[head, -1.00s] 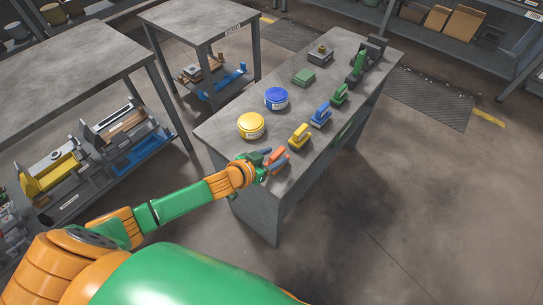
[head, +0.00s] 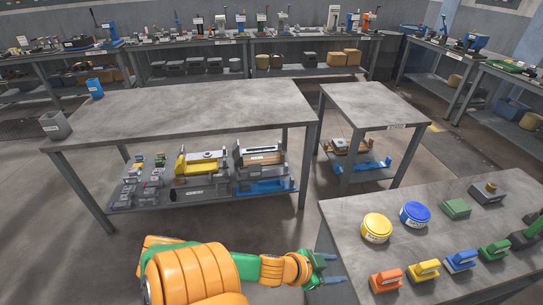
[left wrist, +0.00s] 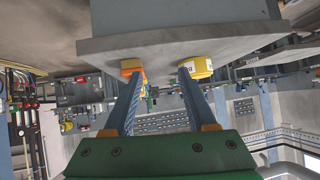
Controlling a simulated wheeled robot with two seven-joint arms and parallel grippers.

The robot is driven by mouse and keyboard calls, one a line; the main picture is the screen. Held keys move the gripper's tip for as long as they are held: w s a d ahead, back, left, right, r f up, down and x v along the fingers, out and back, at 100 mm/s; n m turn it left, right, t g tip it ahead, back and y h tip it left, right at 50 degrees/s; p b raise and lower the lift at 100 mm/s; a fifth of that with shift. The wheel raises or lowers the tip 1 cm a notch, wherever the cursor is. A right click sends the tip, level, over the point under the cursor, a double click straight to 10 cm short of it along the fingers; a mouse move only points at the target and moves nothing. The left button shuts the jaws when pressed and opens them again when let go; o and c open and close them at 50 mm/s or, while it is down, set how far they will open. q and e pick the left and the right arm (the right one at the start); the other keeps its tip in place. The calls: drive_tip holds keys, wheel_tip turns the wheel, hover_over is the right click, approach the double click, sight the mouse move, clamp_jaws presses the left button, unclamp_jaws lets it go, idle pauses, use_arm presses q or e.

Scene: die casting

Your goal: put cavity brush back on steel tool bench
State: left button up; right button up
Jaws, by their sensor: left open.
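An orange brush-like tool (head: 386,279) stands on the front left part of the grey steel-topped bench (head: 345,215). Similar yellow (head: 423,270), blue (head: 460,261) and green (head: 494,249) tools stand in a row to its right. I cannot read which is the cavity brush. My left gripper (head: 334,269) is open and empty at the bench's left edge, apart from the orange tool. In the left wrist view, my open fingers (left wrist: 158,76) point toward the bench edge, with orange and yellow items beyond.
A yellow tin (head: 376,228) and a blue tin (head: 414,214) stand behind the tools, with a green block (head: 455,208) beside them. A large, mostly bare table (head: 190,107) and a smaller empty table (head: 370,103) stand behind. Floor is free between the tables.

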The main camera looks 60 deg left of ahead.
use_arm(q)
drive_tip(key=s+a+f+n+g+y, duration=0.1)
drive_tip(key=s+a+f+g, duration=0.1)
drive_tip(key=s+f, duration=0.45)
drive_tip(key=s+a+f+g+y, duration=0.2)
drive_tip(key=s+a+f, duration=0.1)
drive_tip(key=f, duration=0.7)
drive_tip(key=s+d+f+g, duration=0.2)
drive_tip(key=s+d+f, duration=0.2)
drive_tip(key=s, duration=0.5)
drive_tip(key=s+d+f+g+h, duration=0.1)
drive_tip(key=s+d+f+g, duration=0.2)
drive_tip(key=s, duration=0.6)
wheel_tip(320, 180, down, 3)
drive_tip(key=shift+d+r+g, duration=0.2)
drive_tip(key=shift+d+g, duration=0.1)
drive_tip(key=shift+d, duration=0.6)
